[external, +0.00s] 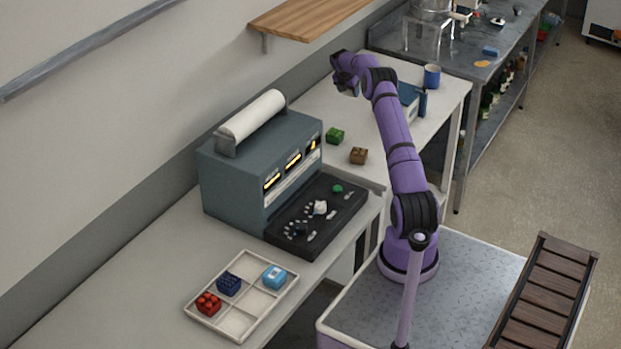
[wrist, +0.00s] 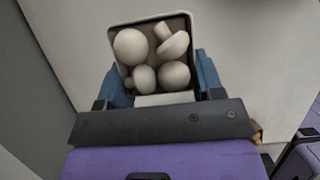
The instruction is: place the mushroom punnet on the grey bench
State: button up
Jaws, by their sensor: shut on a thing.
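The mushroom punnet (wrist: 153,60) is a dark, open-topped box with several pale mushrooms. In the wrist view it sits between the blue fingers of my gripper (wrist: 158,86), which is shut on it. In the external view my gripper (external: 348,84) is raised at the end of my purple arm, over the back part of the pale worktop; I cannot make out the punnet there. The grey bench (external: 395,38) appears to be the metal-topped one at the back right, beyond the pale worktop.
The grey bench carries a pot on a clear stand (external: 428,30) and a blue item (external: 490,51). A wooden shelf (external: 305,20) overhangs.

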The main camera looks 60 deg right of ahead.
jog(key=s+d+f, duration=0.1)
jog(key=s+d, duration=0.3)
send_near(362, 116)
jog(key=x, duration=0.6)
jog(key=shift+w+d+f, duration=0.1)
jog(key=shift+f, duration=0.1)
jog(key=shift+f, duration=0.1)
jog(key=o, duration=1)
jog(key=v, duration=1.1)
jog(key=shift+r, duration=0.3)
jog(key=shift+o, duration=0.4)
jog(key=shift+w+r, duration=0.15)
jog(key=shift+r, duration=0.1)
